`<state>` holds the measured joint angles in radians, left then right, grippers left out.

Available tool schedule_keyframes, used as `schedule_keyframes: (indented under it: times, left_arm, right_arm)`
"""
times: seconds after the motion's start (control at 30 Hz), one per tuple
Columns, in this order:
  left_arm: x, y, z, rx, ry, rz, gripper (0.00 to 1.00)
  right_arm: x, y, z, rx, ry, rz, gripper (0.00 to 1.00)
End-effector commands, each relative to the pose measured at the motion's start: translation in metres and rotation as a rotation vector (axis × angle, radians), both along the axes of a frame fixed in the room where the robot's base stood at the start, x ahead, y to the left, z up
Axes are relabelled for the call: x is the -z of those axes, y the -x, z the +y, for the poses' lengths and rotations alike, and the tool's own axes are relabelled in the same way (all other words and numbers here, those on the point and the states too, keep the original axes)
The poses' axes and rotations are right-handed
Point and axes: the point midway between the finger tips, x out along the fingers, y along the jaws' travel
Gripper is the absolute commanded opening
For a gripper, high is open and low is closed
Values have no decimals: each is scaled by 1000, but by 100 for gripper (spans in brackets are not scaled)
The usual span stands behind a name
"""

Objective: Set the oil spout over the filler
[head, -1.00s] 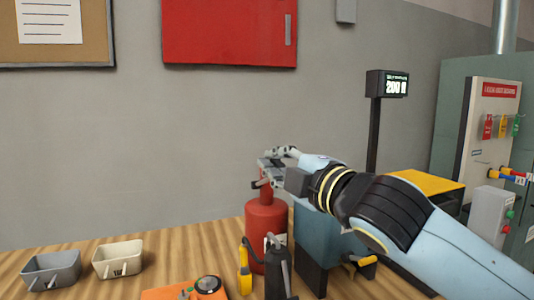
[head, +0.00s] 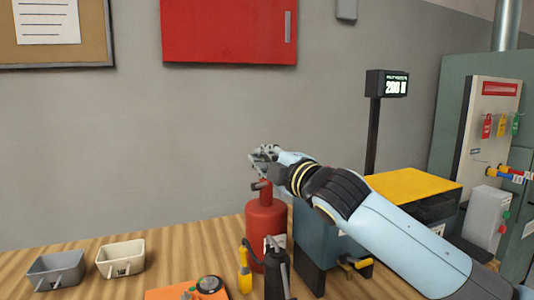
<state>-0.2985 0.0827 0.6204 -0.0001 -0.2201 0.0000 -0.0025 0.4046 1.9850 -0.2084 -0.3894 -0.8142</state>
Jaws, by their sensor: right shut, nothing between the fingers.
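A dark oil can (head: 277,278) stands upright at the bottom of the view, on the wooden bench. Its thin spout (head: 249,246) curves up to the left, in front of a red fire extinguisher (head: 265,235). My right gripper (head: 257,158) is shut and empty. It appears in front of the grey wall, just above the top of the extinguisher in the picture, well above the oil can. I cannot make out the filler. My left gripper is not in view.
A yellow-handled tool (head: 244,280) stands beside the oil can. An orange item (head: 165,294) lies left of it. Grey (head: 55,270) and cream (head: 121,258) bins sit at the left. A blue-grey box (head: 325,238) and a yellow-topped unit (head: 412,185) stand at right.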

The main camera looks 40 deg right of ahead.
Motion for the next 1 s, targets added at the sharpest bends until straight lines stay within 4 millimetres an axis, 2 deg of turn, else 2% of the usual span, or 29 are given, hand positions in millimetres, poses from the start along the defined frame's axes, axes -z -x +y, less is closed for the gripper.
schedule_keyframes:
  times: [0.13, 0.53, 1.0]
  left_arm:
    - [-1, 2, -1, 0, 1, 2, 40]
    - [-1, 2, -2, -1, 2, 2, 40]
    - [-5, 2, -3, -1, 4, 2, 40]
  right_arm:
    - [2, 3, -6, 0, 1, 1, 0]
    - [2, 4, -8, -5, 0, 0, 0]
    - [2, 11, -21, -85, 5, -1, 0]
